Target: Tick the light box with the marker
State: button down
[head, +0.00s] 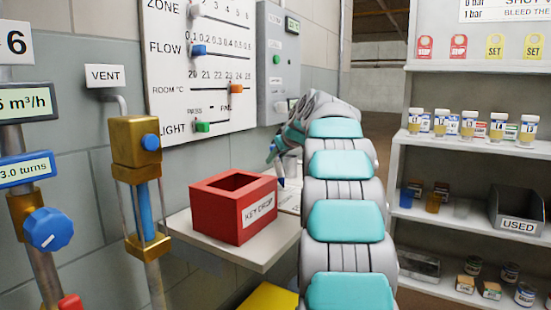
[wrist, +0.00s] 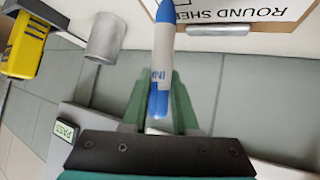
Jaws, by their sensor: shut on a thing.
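My gripper (wrist: 159,102) is shut on a marker (wrist: 162,62) with a pale grey body and blue ends. The marker sticks out past the green fingers. In the wrist view its far end is at the top edge, beside the round sheet (wrist: 250,14), whose heading is upside down. Whether the tip touches anything cannot be told. The sheet's boxes, the light box included, are out of that view. In the head view part of the sheet (head: 289,199) lies on the ledge, largely hidden by my arm. On the wall panel, the LIGHT row has a green slider (head: 203,127).
A red KEY DROP box (head: 233,207) stands on the wall ledge (head: 262,257), left of my arm. A grey cup (wrist: 104,39) and a green PASS display (wrist: 65,131) show in the wrist view. Shelves (head: 464,151) with jars stand at right.

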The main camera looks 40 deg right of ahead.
jog(key=shift+s+d+f, duration=0.2)
jog(key=shift+d, duration=0.3)
dwell(0.3)
jog(key=shift+w+a+b, duration=0.3)
jog(key=shift+a, duration=0.3)
jog(key=shift+w+a, duration=0.15)
jog(key=shift+a, duration=0.2)
jog(key=shift+w+a, duration=0.1)
jog(key=shift+a, duration=0.05)
jog(key=shift+d, duration=0.25)
jog(key=shift+s+d, duration=0.3)
jog(key=shift+d, duration=0.25)
jog(key=shift+s+a+f+b, duration=0.1)
jog(key=shift+s+a+b, duration=0.1)
jog(key=shift+b, duration=0.2)
jog(key=shift+s+a, duration=0.15)
jog(key=shift+a, duration=0.05)
